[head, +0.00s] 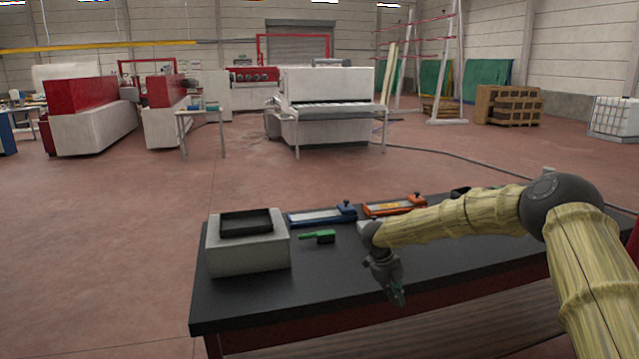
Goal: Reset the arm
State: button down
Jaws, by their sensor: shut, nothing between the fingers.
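My arm reaches in from the right side of the head view, its links wrapped in a yellowish cover. My gripper (397,293) hangs down from the wrist over the front part of the dark workbench (330,285). Its fingers are shut and hold nothing. The fingers are small and dark in this view, and their height above the bench top is hard to tell.
On the bench stand a grey box with a black tray (247,258) at left, a green brush (319,237), a blue tool (322,216) and an orange tool (394,206). My arm partly hides the bench's right side. Machines stand far behind; open floor lies between.

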jog(key=s+f+n+t+h+b, duration=0.1)
jog(key=s+f+n+t+b, duration=0.15)
jog(key=s+f+n, duration=0.75)
jog(key=s+f+n+t+h+b, duration=0.1)
jog(key=s+f+n+t, duration=0.2)
jog(key=s+f+n, duration=0.75)
jog(key=s+f+n+g+y+b, duration=0.1)
jog(key=s+f+n+g+y, duration=0.1)
jog(key=s, duration=1.7)
jog(key=s+f+n+g+y+b, duration=0.1)
jog(key=s+f+n+g+y, duration=0.2)
jog(key=s, duration=1.6)
notch_tip(320, 180, down, 5)
jog(key=n+y, duration=0.1)
jog(key=n, duration=0.3)
jog(key=shift+s+a+f+b, duration=0.2)
jog(key=shift+s+a+b, duration=0.1)
jog(key=shift+b, duration=0.05)
